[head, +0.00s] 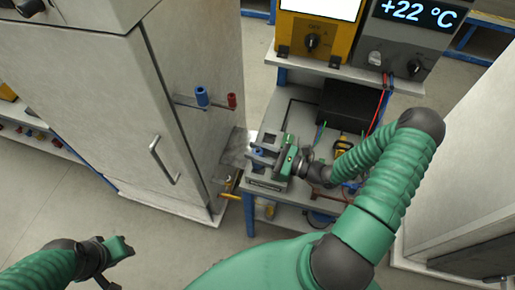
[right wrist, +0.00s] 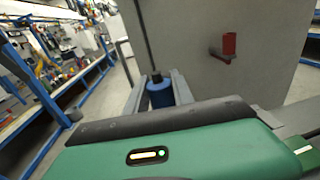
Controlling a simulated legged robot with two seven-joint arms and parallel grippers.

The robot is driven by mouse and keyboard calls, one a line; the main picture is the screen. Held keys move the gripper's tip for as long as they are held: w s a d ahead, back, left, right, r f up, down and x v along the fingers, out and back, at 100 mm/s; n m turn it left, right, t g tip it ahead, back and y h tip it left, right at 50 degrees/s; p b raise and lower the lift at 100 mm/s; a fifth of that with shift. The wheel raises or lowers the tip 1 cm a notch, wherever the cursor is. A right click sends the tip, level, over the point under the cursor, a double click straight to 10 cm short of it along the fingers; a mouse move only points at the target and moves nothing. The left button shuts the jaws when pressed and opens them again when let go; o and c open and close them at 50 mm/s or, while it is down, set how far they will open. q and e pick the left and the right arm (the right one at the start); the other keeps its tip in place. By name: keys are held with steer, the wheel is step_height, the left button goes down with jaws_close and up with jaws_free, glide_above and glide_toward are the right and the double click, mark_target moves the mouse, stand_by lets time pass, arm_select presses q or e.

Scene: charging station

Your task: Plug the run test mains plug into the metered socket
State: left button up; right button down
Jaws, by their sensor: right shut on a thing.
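My right gripper (head: 262,151) reaches over the left end of the bench and points toward the cabinet. It is shut on a small blue plug (head: 258,152). In the right wrist view the blue plug (right wrist: 160,94), with a dark top, shows between the two grey fingers. I cannot make out the metered socket for certain. A grey box (head: 265,186) sits at the bench edge just below the gripper, partly covered by it. My left gripper (head: 112,268) is low at the left over the floor, away from the bench; its jaw opening is unclear.
A tall grey cabinet (head: 100,100) stands left of the bench. A blue cylinder (head: 201,97) and a red one (head: 232,101) stick out from its side; the red one (right wrist: 229,44) also shows in the wrist view. A black box (head: 350,108) and instruments stand behind my right arm.

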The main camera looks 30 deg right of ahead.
steer(key=shift+f+b, duration=0.4)
steer(key=shift+f, duration=0.55)
steer(key=shift+d+f, duration=0.3)
steer(key=shift+d, duration=0.3)
steer(key=shift+a+r, duration=0.2)
steer(key=shift+a, duration=0.25)
arm_select(q)
steer(key=shift+d+f, duration=0.1)
steer(key=shift+f, duration=0.4)
arm_select(e)
steer(key=shift+d, duration=0.1)
arm_select(q)
steer(key=shift+d, duration=0.3)
arm_select(e)
steer(key=shift+d+f, duration=0.15)
steer(key=shift+d, duration=0.1)
steer(key=shift+a, duration=0.1)
arm_select(q)
steer(key=shift+a+r+p, duration=0.2)
steer(key=shift+r+p, duration=0.05)
steer(key=shift+p, duration=0.15)
arm_select(e)
steer(key=shift+a, duration=0.3)
